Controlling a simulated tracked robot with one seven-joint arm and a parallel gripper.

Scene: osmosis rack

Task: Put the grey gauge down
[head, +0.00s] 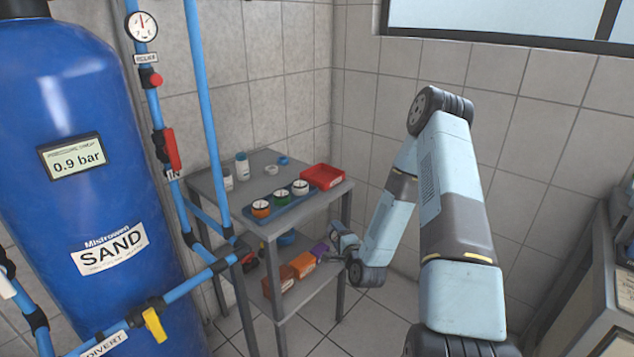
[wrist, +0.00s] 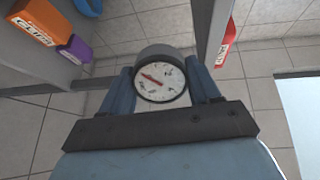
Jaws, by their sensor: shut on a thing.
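My gripper (wrist: 163,85) is shut on the grey gauge (wrist: 161,76), a round grey body with a white dial and red needle, facing the wrist camera. In the head view my gripper (head: 335,257) is low at the right side of the grey table (head: 262,228), below its top and near the lower shelf. The held gauge cannot be made out clearly there. A blue tray (head: 270,224) on the tabletop holds an orange gauge (head: 261,208), a green gauge (head: 281,197) and a pale-rimmed gauge (head: 300,187).
A red bin (head: 322,176) stands at the table's back right corner. White bottles (head: 242,166) stand at the back left. Orange boxes (head: 302,264) and a purple box (head: 319,249) are on the lower shelf. Blue pipes (head: 208,110) and a blue sand tank (head: 62,190) stand left.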

